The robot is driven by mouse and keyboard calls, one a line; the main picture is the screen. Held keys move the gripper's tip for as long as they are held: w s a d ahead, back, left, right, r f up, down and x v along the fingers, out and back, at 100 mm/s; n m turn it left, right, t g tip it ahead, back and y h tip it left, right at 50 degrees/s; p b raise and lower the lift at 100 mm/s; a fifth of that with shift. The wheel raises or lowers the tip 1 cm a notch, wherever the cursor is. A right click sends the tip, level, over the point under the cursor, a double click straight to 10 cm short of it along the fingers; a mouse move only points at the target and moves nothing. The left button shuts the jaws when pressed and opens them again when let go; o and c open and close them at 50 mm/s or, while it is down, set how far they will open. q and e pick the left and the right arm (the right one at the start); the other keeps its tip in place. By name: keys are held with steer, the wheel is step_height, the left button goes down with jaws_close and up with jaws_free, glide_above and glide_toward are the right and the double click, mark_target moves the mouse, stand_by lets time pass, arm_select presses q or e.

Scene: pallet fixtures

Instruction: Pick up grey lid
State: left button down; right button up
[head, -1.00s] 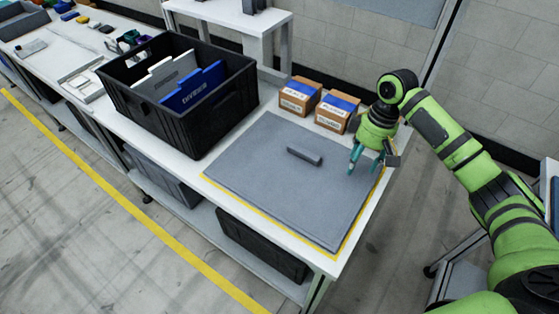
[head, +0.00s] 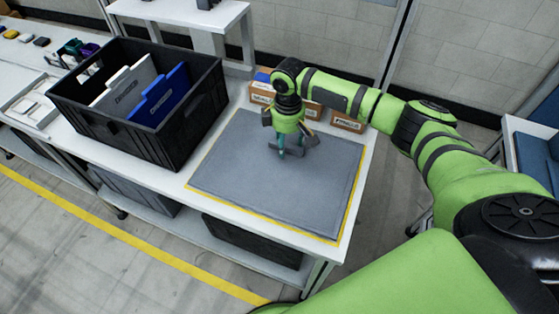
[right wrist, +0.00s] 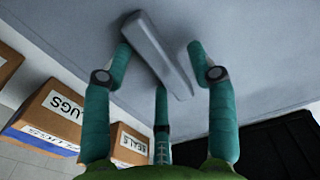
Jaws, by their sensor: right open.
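The grey lid (head: 240,180) lies flat on the white workbench, inside a yellow border, with a raised grey bar handle near its middle. My right gripper (head: 291,152) is over the lid at the handle, its teal fingers pointing down and open. In the right wrist view the handle (right wrist: 158,55) runs diagonally between the spread fingers. I cannot tell whether any finger touches it. In the head view the gripper hides much of the handle. My left gripper is not in view.
A black crate (head: 190,118) with grey and blue dividers stands left of the lid. Cardboard boxes (head: 347,121) stand behind the lid, partly hidden by my right arm; they also show in the right wrist view (right wrist: 55,112). A white raised shelf (head: 185,12) is at the back.

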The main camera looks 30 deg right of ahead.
jaws_close()
steer(key=shift+r, duration=0.1)
